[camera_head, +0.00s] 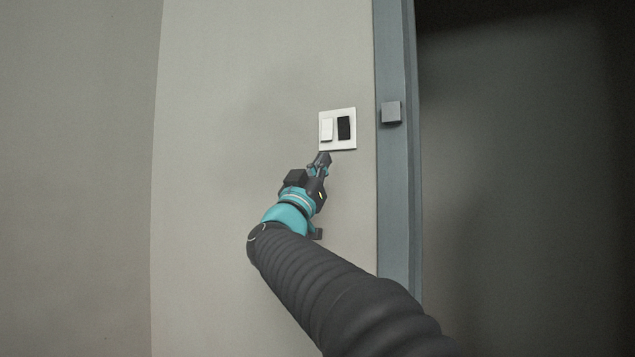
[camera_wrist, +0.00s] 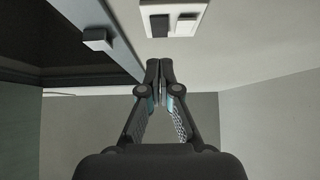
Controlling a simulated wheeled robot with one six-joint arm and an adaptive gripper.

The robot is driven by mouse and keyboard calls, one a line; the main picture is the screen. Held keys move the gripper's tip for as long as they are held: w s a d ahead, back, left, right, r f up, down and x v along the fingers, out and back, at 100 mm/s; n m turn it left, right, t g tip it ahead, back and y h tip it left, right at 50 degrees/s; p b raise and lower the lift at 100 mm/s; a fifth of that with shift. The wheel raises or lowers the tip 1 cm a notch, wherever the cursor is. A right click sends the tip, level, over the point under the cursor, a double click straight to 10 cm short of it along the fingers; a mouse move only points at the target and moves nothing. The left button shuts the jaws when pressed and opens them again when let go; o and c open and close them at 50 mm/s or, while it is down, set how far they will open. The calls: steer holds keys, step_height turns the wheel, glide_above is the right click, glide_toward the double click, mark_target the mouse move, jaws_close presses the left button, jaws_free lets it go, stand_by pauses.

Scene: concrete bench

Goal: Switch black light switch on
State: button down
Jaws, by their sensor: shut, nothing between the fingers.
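A white switch plate (camera_head: 337,144) is on the wall, with a white rocker switch (camera_head: 327,130) on the left and a black light switch (camera_head: 344,128) on the right. In the wrist view, turned about, the black switch (camera_wrist: 160,25) is on the left and the white one (camera_wrist: 186,26) on the right. My gripper (camera_head: 324,158) is at the plate's lower edge in the head view, below both switches. In the wrist view its fingertips (camera_wrist: 159,70) are together, empty, and apart from the black switch. Whether they touch the wall is unclear.
A blue-grey door frame (camera_head: 396,190) stands right of the plate, with a small grey block (camera_head: 391,112) sticking out from it. Beyond the frame is a dark opening or panel (camera_head: 520,180). The wall left of the plate is bare.

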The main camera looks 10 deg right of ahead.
steer(key=shift+f+v, duration=0.2)
steer(key=shift+v, duration=1.15)
steer(key=shift+w+d, duration=0.1)
steer(key=shift+w, duration=0.1)
